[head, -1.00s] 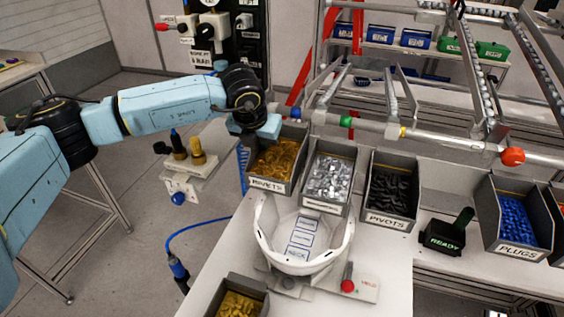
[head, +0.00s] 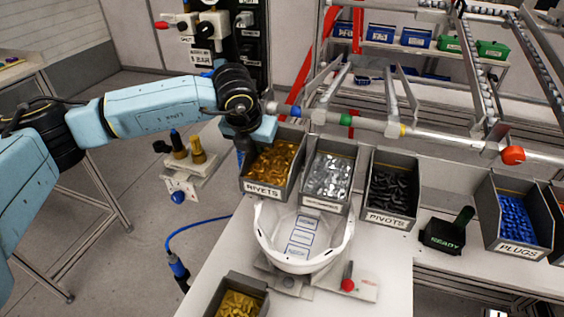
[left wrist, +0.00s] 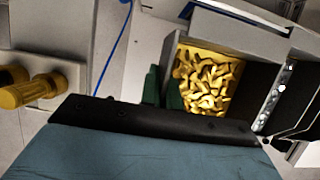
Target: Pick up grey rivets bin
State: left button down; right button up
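The grey rivets bin (head: 264,190) is an open-topped grey bin with a RIVETS label and gold rivets inside. It stands at the left end of the row of bins in the head view. The left wrist view shows its gold contents and left wall (left wrist: 167,62). My left gripper (head: 243,151) points down at the bin's left wall. Its dark green fingers (left wrist: 162,90) lie close together, one on each side of that wall, and look shut on it. Their tips are partly hidden. My right gripper is not in view.
A bin of silver parts (head: 322,205) stands close on the right, then the pivots bin (head: 388,220). A white helmet shell (head: 300,262) sits in front. Another bin of gold parts (head: 225,290) is nearer. A rail (head: 375,123) runs behind the bins.

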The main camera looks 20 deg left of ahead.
aim_at(244, 168)
pick_arm(q)
jog(key=shift+s+d+b, duration=0.15)
jog(key=shift+s+b, duration=0.7)
jog(key=shift+s, duration=2.75)
